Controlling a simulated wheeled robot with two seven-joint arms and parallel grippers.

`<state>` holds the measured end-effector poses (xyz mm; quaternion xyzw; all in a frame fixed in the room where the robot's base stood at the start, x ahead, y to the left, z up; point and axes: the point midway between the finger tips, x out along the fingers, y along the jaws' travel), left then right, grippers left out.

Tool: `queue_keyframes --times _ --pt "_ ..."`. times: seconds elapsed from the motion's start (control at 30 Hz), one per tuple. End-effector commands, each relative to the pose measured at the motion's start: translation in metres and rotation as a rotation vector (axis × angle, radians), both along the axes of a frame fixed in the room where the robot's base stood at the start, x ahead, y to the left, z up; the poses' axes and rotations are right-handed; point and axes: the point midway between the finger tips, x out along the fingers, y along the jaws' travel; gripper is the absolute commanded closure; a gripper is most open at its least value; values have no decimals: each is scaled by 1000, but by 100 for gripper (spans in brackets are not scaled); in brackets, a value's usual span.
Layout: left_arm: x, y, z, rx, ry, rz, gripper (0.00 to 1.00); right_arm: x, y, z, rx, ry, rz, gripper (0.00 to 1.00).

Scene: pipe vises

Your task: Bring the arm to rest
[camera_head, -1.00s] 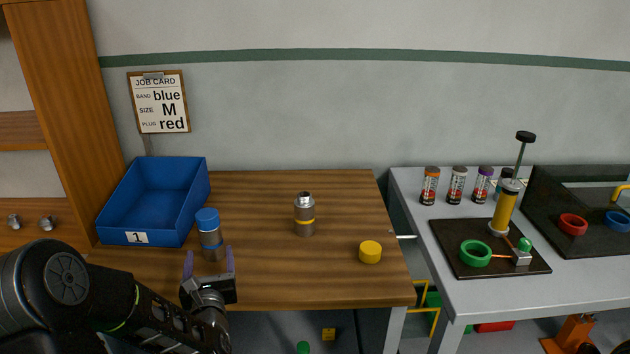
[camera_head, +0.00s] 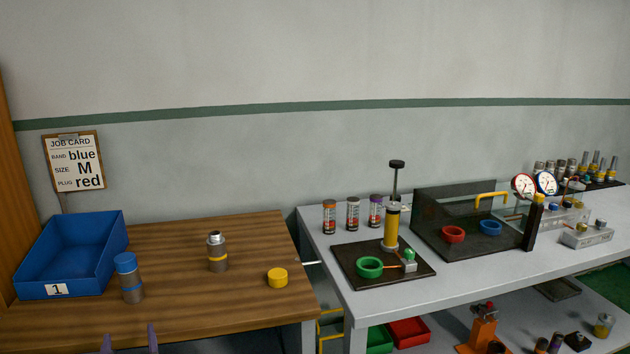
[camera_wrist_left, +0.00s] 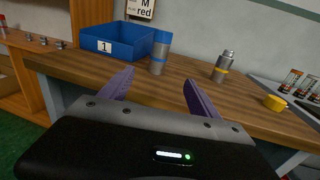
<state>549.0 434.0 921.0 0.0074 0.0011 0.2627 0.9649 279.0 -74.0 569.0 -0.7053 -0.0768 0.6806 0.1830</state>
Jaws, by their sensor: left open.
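My left gripper (camera_head: 130,340) shows only as two purple fingertips at the bottom left of the head view. In the left wrist view my left gripper (camera_wrist_left: 155,95) has its fingers spread wide with nothing between them. It is in front of the wooden table's near edge. Beyond it stands a grey pipe piece with a blue band and blue cap (camera_head: 128,278), upright on the table; it also shows in the left wrist view (camera_wrist_left: 160,52). My right gripper is not in view.
The wooden table (camera_head: 190,318) bears a blue bin marked 1 (camera_head: 60,260), a yellow-banded pipe piece (camera_head: 217,252) and a yellow cap (camera_head: 277,278). A grey bench (camera_head: 480,280) to the right holds a pump on a dark tray (camera_head: 350,275) and gauges (camera_head: 545,183). A job card (camera_head: 75,160) hangs behind.

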Motion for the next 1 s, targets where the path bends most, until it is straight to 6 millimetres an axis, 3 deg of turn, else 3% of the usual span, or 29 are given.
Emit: queue_keyframes --times 0.37,0.6,0.77,0.87,1.0 --pt "3 -6 -13 235 198 -34 29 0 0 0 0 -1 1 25" --pt "3 -18 -41 507 451 -124 29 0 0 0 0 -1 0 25" --pt "-2 -42 -88 795 718 -294 29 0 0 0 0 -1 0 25" --pt "-12 -76 -135 1052 901 -510 29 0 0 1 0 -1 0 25" --pt "-43 -143 -205 1459 1043 -926 29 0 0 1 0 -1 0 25"
